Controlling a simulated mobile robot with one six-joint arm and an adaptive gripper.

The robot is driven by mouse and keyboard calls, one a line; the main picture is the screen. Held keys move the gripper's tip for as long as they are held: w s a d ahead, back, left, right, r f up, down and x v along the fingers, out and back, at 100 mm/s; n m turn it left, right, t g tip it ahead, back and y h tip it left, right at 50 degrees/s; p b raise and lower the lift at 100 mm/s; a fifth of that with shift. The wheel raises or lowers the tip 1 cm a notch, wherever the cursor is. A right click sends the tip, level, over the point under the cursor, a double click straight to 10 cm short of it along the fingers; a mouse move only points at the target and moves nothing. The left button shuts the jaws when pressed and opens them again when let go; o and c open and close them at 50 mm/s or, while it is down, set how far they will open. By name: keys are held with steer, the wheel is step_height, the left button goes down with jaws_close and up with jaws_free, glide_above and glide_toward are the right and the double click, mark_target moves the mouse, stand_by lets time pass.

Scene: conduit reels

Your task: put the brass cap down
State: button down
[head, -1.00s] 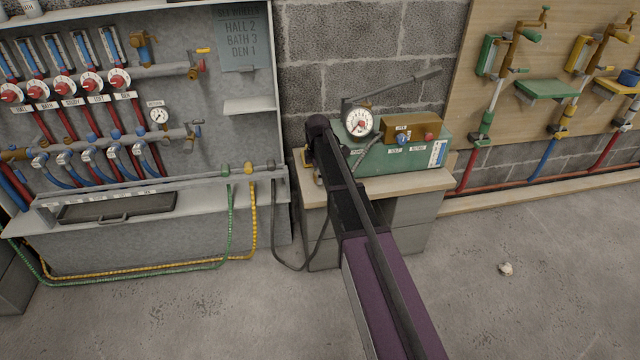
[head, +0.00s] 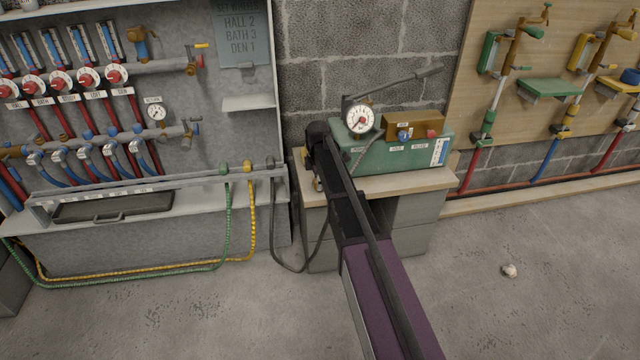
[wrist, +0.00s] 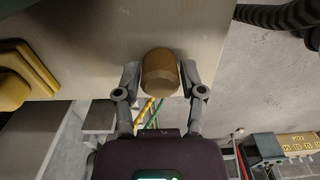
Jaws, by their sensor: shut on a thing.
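The brass cap (wrist: 160,72) is a rounded, brown-gold piece in the middle of the wrist view. My gripper (wrist: 160,80) has one finger on each side of it and is shut on it. Behind the cap lies the pale top of the bench (wrist: 100,50), with the cap near the bench's edge in this view. I cannot tell whether the cap touches the bench top. In the head view my arm's end is over the left end of the bench top (head: 410,183), and my arm mostly hides the gripper and cap.
A green test pump (head: 370,158) with a gauge (head: 361,119) and lever stands on the bench, close right of my arm. A yellow stepped block (wrist: 14,88) is at the left in the wrist view. A dark hose (head: 277,225) hangs left of the bench. The floor at right is mostly clear.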

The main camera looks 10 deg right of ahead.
steer(key=shift+f, duration=0.1)
steer(key=shift+c, duration=0.9)
jaws_free()
step_height(320, 180, up, 8)
steer(key=p, duration=0.7)
steer(key=shift+f, duration=0.1)
steer(key=shift+s, duration=0.1)
